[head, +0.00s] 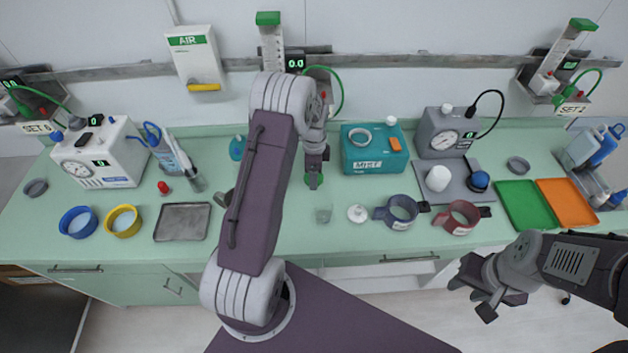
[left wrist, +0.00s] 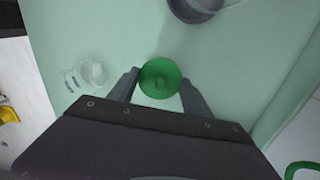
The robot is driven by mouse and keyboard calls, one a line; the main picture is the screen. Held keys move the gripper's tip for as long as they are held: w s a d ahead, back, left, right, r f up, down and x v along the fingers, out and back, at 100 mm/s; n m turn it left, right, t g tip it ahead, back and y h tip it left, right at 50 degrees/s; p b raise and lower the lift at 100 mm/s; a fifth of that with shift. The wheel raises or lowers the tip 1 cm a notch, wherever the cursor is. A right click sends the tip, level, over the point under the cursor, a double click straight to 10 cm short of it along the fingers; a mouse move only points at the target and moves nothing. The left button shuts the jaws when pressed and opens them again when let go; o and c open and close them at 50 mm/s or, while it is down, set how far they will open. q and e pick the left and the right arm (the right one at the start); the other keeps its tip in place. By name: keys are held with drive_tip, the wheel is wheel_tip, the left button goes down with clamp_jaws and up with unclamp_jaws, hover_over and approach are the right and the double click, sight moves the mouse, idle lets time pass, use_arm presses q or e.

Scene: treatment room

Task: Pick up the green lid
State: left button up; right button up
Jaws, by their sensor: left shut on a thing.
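The green lid (left wrist: 160,78) is small and round. In the left wrist view it sits between the two fingers of my left gripper (left wrist: 158,90), which is shut on it. In the head view my left gripper (head: 314,178) is over the counter, with the green lid (head: 313,181) showing at its fingertips, partly hidden by them. I cannot tell how far the lid is above the counter. My right gripper (head: 484,290) is in front of the counter at the lower right, over the floor, empty, with its fingers apart.
Blue (head: 403,208) and red (head: 461,216) cuffs lie to the right. A teal MIST box (head: 374,163) stands behind. A metal tray (head: 182,222) is at left.

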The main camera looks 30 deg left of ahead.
use_arm(q)
drive_tip(key=s+d+r+b, duration=0.2)
drive_tip(key=s+d+r, duration=0.1)
drive_tip(key=d+r, duration=0.65)
drive_tip(key=w+a+r+n+p, duration=0.25)
drive_tip(key=a+n+p, duration=0.35)
drive_tip(key=a+p, duration=0.3)
drive_tip(key=s+a+f+n+p, duration=0.1)
drive_tip(key=a+n+p, duration=0.1)
drive_tip(key=a, duration=0.4)
drive_tip(key=s+a+f+n+p, duration=0.1)
drive_tip(key=s+a+n+p, duration=0.1)
drive_tip(key=a+n, duration=0.2)
drive_tip(key=shift+a+f, duration=0.35)
drive_tip(key=shift+a, duration=0.75)
drive_tip(key=shift+s, duration=0.1)
drive_tip(key=shift+f, duration=0.15)
drive_tip(key=shift+f+b, duration=0.35)
drive_tip(key=shift+f, duration=0.15)
drive_tip(key=shift+f, duration=0.15)
